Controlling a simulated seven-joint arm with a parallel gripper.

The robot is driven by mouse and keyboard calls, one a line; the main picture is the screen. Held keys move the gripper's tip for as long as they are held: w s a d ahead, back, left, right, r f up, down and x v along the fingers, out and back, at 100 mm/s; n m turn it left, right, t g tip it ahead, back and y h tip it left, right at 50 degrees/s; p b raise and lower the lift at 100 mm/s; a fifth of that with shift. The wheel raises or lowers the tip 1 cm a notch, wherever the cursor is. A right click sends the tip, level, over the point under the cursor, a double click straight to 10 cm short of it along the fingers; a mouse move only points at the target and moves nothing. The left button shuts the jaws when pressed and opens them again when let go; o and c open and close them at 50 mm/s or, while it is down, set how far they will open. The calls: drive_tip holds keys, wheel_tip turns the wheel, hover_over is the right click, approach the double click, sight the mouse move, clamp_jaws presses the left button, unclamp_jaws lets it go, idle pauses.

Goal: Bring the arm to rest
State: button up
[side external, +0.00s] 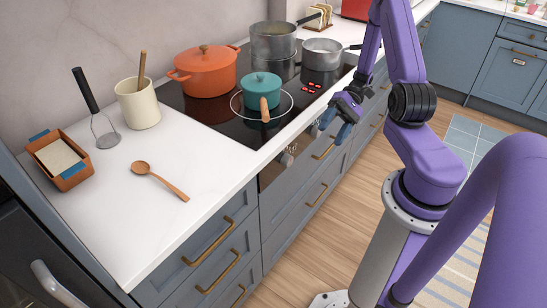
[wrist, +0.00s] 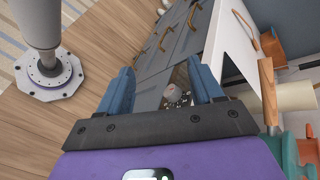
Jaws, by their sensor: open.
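My gripper (side external: 336,124) is out in front of the counter's front edge, beside the hob, with its blue fingers pointing down and toward the cabinets. In the wrist view my gripper (wrist: 161,68) shows its two blue fingers wide apart with nothing held between them. The fingers look clear of the cabinet fronts, though the exact distance is hard to tell. My purple arm is folded, with its base on the wooden floor.
The black hob (side external: 216,120) carries an orange pot (side external: 207,75), a teal pan (side external: 262,91) and steel pots (side external: 273,45). A wooden spoon (side external: 160,180), a utensil crock (side external: 138,104) and a loaf tin (side external: 61,160) are on the white counter. The floor (side external: 310,230) is open.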

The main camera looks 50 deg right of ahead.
drive_tip(key=s+a+r+n+g+h, duration=0.1)
drive_tip(key=a+r+n+g+h, duration=0.25)
drive_tip(key=a+n+h, duration=0.2)
drive_tip(key=s+a+r+n+g+h, duration=0.1)
drive_tip(key=a+r+n+g+h, duration=0.1)
drive_tip(key=a+r+n+h, duration=0.4)
drive_tip(key=s+a+r+n+t, duration=0.5)
drive_tip(key=s+a+n+t, duration=0.1)
drive_tip(key=s+a+n, duration=0.2)
drive_tip(key=shift+s+a+r, duration=0.35)
drive_tip(key=shift+s+a, duration=0.5)
drive_tip(key=shift+s, duration=0.1)
